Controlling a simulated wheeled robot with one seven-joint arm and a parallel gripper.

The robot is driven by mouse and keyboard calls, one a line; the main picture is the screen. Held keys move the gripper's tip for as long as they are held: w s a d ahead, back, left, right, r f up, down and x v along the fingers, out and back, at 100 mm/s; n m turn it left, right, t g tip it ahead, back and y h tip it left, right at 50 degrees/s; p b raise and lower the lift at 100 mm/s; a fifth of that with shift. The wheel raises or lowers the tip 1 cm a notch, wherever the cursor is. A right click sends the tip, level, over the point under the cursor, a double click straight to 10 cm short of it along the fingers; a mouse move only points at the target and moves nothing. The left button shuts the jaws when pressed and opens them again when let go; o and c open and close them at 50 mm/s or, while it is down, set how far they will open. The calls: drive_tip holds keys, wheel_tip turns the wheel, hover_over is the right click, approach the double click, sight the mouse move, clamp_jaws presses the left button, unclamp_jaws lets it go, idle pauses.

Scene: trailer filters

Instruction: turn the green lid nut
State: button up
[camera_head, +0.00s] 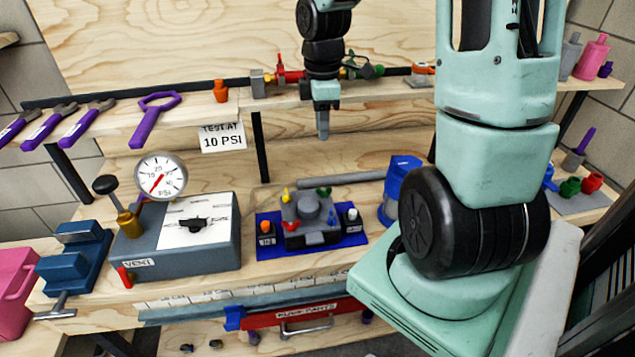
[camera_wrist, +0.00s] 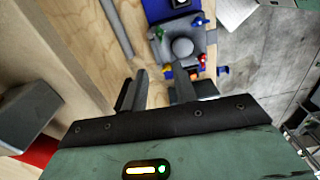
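The green lid nut (camera_head: 323,191) sits at the back right corner of the grey filter housing (camera_head: 309,211) on the bench. In the wrist view the green nut (camera_wrist: 158,33) shows at the upper left of the round lid. Yellow (camera_head: 285,193), red (camera_head: 291,226) and blue nuts (camera_wrist: 198,20) sit at the other corners. My gripper (camera_head: 323,132) points down above and behind the housing, well clear of it. In the wrist view its two fingers (camera_wrist: 158,88) stand apart with nothing between them.
The housing stands on a blue mat (camera_head: 266,246). A grey rod (camera_head: 345,179) lies behind it, a blue cup (camera_head: 401,185) stands to its right and a gauge box (camera_head: 180,250) to its left. A shelf with piping (camera_head: 290,76) is close to my arm.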

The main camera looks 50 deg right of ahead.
sight(324, 191)
wheel_tip(324, 191, down, 17)
drive_tip(key=shift+f+b, duration=0.15)
drive_tip(key=shift+b, duration=0.5)
clamp_jaws()
